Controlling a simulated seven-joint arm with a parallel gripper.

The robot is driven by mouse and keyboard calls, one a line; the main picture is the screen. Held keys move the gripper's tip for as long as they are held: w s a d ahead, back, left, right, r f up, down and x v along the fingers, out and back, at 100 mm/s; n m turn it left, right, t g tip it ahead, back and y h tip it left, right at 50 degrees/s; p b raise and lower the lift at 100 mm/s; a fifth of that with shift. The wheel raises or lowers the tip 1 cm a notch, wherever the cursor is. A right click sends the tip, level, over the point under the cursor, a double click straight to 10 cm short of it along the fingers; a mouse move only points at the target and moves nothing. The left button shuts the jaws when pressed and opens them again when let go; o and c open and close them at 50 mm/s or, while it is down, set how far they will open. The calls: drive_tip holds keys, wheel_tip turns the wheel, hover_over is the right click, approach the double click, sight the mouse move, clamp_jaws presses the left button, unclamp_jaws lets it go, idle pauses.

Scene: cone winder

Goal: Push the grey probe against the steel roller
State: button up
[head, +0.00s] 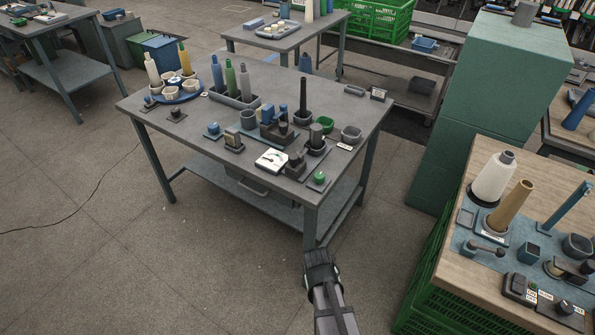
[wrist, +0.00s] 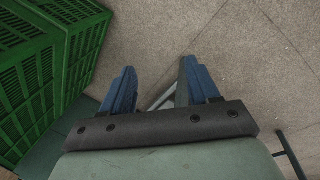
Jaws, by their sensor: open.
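The grey probe and the steel roller are too small to tell apart surely in the head view. A dark grey upright cylinder (head: 316,135) stands near the right front of the grey metal table (head: 185,135) and may be the roller. A small dark grey block-shaped fixture (head: 294,164) sits in front of it, beside a white dial gauge (head: 271,160); I cannot tell if it carries the probe. My gripper (head: 318,255) is below the table's front right corner, apart from these things. In the wrist view its blue fingers (wrist: 160,88) are spread and empty above the floor.
A wooden-topped bench (head: 450,285) with cones and small devices stands on green crates (head: 425,270) at the right. A green cabinet (head: 455,110) stands behind it. A green push button (head: 319,177) sits at the table's front corner. The floor (head: 200,270) at left is free.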

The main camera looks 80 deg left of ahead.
drive_tip(key=s+a+r+n+t+y, duration=0.2)
drive_tip(key=s+a+r+t+y, duration=0.15)
drive_tip(key=s+a+r, duration=1.35)
drive_tip(key=m+t+y, duration=0.4)
drive_tip(key=m+t, duration=0.2)
drive_tip(key=m, duration=0.8)
approach(293, 157)
drive_tip(key=shift+h, duration=0.25)
drive_tip(key=x, duration=1)
drive_tip(key=shift+w+a, duration=0.15)
drive_tip(key=shift+a, duration=0.3)
drive_tip(key=shift+w+d, duration=0.1)
clamp_jaws()
